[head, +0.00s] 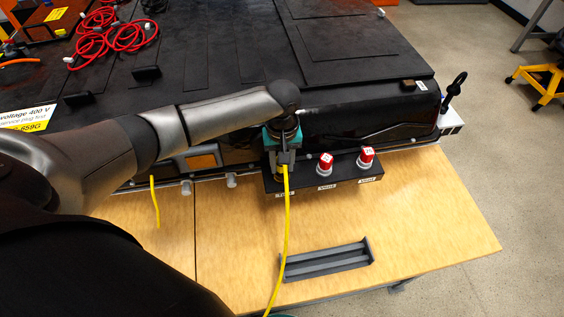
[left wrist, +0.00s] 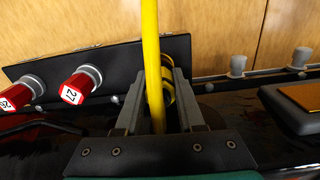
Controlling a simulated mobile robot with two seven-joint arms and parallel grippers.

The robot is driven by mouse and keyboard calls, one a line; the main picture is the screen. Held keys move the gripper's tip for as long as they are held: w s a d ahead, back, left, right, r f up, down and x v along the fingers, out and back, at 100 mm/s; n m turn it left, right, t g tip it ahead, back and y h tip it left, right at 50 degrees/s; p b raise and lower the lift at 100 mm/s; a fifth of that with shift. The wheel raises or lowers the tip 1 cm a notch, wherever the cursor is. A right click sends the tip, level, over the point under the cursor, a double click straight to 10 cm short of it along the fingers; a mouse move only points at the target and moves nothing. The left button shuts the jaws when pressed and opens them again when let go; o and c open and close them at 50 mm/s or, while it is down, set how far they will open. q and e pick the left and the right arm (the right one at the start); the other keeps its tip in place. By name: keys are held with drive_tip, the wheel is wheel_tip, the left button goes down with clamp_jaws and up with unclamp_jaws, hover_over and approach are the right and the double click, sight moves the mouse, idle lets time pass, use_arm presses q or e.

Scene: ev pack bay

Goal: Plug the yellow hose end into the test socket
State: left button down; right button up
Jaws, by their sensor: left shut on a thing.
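The yellow hose (head: 286,215) runs up from the bottom edge of the head view to my left gripper (head: 285,158). The left gripper is shut on the hose end, over the left part of a black bracket (head: 345,178). In the left wrist view the hose (left wrist: 152,50) passes in front of the fingers, and a yellow ringed part (left wrist: 168,88) shows between them. The gripper and hose largely hide the left position on the bracket, where the test socket appears to be. I cannot tell whether the hose end is in it. My right gripper is not in view.
Two red-capped fittings (head: 326,162) (head: 367,156) stand on the bracket, right of the gripper. The black battery pack (head: 360,85) lies behind. A grey grooved holder (head: 328,262) sits empty on the wooden table (head: 430,215). Another yellow hose piece (head: 155,203) hangs at left.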

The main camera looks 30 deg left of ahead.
use_arm(q)
drive_tip(key=shift+s+f+p, duration=0.1)
drive_tip(key=shift+f+p, duration=0.3)
drive_tip(key=shift+p, duration=0.85)
idle(2.2)
drive_tip(key=c, duration=1)
unclamp_jaws()
drive_tip(key=o, duration=1)
drive_tip(key=shift+r, duration=0.2)
